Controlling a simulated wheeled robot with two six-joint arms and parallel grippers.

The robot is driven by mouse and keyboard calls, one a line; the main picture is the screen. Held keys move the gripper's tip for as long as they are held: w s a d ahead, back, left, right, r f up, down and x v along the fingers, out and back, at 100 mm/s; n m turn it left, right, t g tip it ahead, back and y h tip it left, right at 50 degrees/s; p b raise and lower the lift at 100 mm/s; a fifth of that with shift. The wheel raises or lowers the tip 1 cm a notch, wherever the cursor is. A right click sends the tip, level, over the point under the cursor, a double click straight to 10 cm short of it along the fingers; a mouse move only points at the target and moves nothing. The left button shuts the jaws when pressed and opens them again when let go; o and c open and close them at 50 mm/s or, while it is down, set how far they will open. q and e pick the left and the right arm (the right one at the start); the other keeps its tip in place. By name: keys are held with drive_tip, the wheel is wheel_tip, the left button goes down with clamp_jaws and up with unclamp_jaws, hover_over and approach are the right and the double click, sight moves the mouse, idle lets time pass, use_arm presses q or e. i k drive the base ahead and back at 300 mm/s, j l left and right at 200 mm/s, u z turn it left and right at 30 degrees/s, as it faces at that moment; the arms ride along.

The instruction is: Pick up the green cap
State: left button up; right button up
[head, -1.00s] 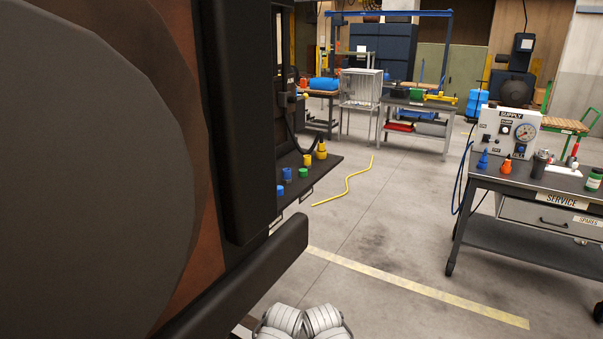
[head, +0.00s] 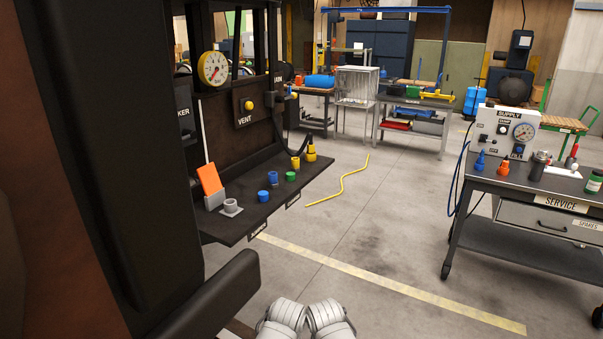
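The green cap (head: 290,176) is a small round piece on the dark shelf (head: 247,222) of the machine, left of centre in the head view. Blue caps (head: 263,196) and (head: 273,178) stand to its left, and a yellow cap (head: 295,163) stands just behind it. Folded white and grey parts of my arms show at the bottom centre, well short of the shelf. Neither gripper's fingers can be made out.
An orange card (head: 209,179) in a grey holder and a grey ring (head: 231,207) sit on the shelf's left. A black bumper (head: 212,300) juts out in front. The service cart (head: 530,186) stands right.

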sight(290, 176)
drive_tip(key=i+l, duration=0.45)
drive_tip(key=i+l+z, duration=0.15)
drive_tip(key=i+l, duration=0.25)
drive_tip(key=i, duration=0.2)
drive_tip(key=i+l, duration=0.4)
drive_tip(key=i, duration=0.15)
drive_tip(key=l+z, duration=0.05)
